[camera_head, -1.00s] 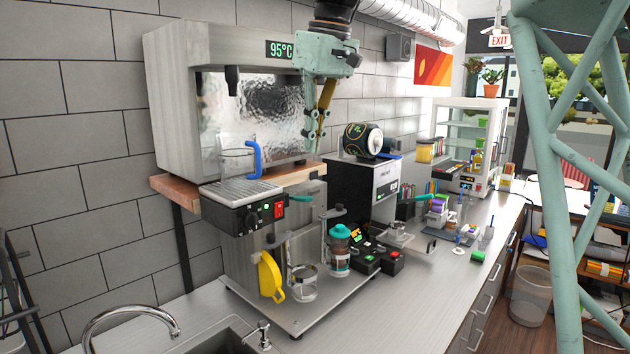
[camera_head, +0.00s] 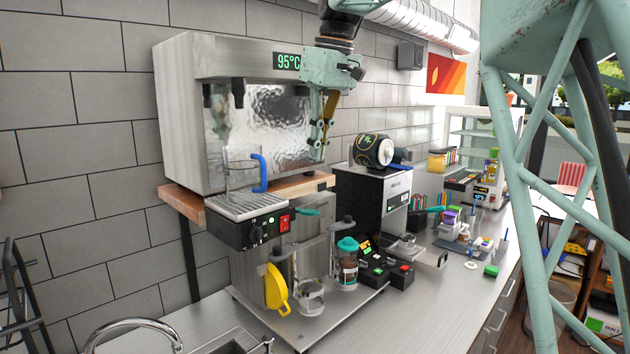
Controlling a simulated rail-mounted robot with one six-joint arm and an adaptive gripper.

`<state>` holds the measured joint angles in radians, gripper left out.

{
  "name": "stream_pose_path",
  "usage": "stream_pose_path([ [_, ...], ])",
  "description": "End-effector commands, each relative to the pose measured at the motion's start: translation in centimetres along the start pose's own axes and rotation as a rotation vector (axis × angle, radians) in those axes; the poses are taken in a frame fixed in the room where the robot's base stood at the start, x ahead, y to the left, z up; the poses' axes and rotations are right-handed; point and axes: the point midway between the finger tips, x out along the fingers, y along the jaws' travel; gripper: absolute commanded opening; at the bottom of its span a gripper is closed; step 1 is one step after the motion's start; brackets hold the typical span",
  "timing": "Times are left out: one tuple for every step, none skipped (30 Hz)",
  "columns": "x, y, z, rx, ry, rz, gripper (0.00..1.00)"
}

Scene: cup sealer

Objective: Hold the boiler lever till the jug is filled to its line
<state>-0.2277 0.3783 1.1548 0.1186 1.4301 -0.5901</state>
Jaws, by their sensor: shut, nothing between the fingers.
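The boiler (camera_head: 178,110) is a large steel box on a wooden shelf, with a green 95°C display (camera_head: 288,62) at its front right. A clear jug with a blue handle (camera_head: 261,174) stands on the drip grate (camera_head: 243,205) below a dark spout (camera_head: 238,90). I cannot make out its line or any water in it. My gripper (camera_head: 320,155) hangs in front of the boiler's right side, to the right of the jug and apart from it. Its fingers are shut and point down, holding nothing. The boiler lever is not clearly visible; my gripper may hide it.
A tap (camera_head: 130,325) is at the lower left.

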Motion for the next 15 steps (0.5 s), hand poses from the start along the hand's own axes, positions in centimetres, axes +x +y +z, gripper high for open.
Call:
stream_pose_path([
  [0.2, 0.0, 0.0, 0.0, -0.001, 0.0, 0.0],
  [0.3, 0.0, 0.0, 0.0, -0.001, 0.0, 0.0],
  [0.5, 0.0, 0.0, 0.0, -0.001, 0.0, 0.0],
  [0.6, 0.0, 0.0, 0.0, -0.001, 0.0, 0.0],
  [0.8, 0.0, 0.0, 0.0, 0.0, 0.0, 0.0],
  [1.1, 0.0, 0.0, 0.0, 0.0, 0.0, 0.0],
  [1.4, 0.0, 0.0, 0.0, -0.001, 0.0, 0.0],
  [1.7, 0.0, 0.0, 0.0, -0.001, -0.001, 0.0],
  [2.0, -0.1, 0.1, 0.0, -0.002, -0.001, 0.0],
  [2.4, -0.1, 0.0, 0.0, -0.001, -0.001, 0.0],
  [2.7, 0.0, 0.0, 0.0, -0.001, -0.001, 0.0],
  [3.2, 0.0, 0.0, 0.0, -0.001, -0.001, 0.0],
  [3.5, -0.1, 0.1, 0.0, -0.002, -0.001, 0.0],
  [3.9, -0.1, 0.1, 0.0, -0.002, -0.001, 0.0],
  [4.4, 0.0, 0.0, 0.0, -0.001, -0.001, 0.0],
])
